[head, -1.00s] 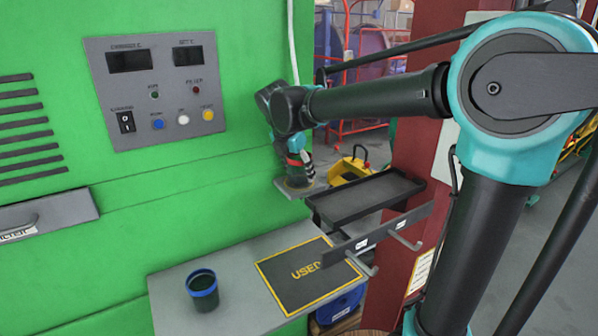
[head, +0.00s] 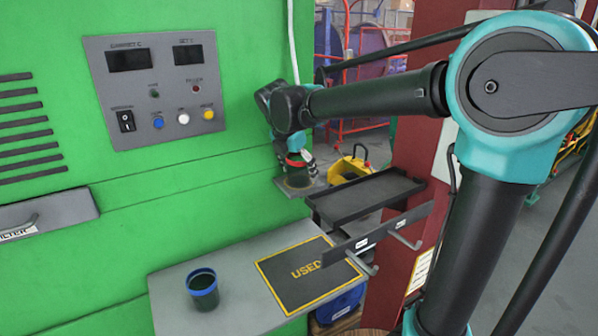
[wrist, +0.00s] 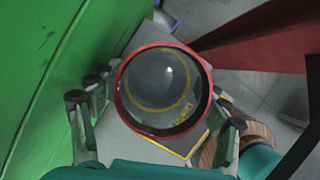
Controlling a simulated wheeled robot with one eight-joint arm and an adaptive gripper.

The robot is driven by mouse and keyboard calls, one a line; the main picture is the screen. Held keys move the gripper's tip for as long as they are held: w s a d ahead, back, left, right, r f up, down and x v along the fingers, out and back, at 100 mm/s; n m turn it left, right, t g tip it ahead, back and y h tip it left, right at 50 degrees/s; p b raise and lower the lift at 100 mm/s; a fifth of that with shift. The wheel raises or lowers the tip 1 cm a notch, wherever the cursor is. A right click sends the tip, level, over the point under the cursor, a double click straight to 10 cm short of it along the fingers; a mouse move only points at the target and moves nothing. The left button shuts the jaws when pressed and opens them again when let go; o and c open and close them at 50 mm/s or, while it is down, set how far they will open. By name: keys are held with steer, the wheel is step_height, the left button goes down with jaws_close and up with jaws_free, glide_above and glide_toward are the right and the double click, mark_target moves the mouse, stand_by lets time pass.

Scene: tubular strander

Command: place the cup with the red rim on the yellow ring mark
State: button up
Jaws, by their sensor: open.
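The cup with the red rim (head: 298,177) is dark, see-through and upright on a small grey ledge (head: 283,188) against the green machine. In the wrist view I look down into the cup (wrist: 160,78). The yellow ring mark (wrist: 163,108) shows through it, so the cup appears to stand over the ring, roughly centred. My gripper (head: 296,158) is around the cup's upper part. In the wrist view my gripper (wrist: 158,112) is open, with fingers spread on both sides of the cup. Whether any finger touches it is hard to tell.
A blue-rimmed cup (head: 202,289) stands on the lower grey shelf (head: 238,272), beside a black mat marked USED (head: 308,275). A black tray (head: 368,198) and a bar with hooks (head: 378,234) are right of the ledge. The green machine wall is close on the left.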

steer(key=v, duration=1.2)
steer(key=shift+s+f, duration=0.1)
steer(key=shift+c, duration=0.6)
stand_by(1.3)
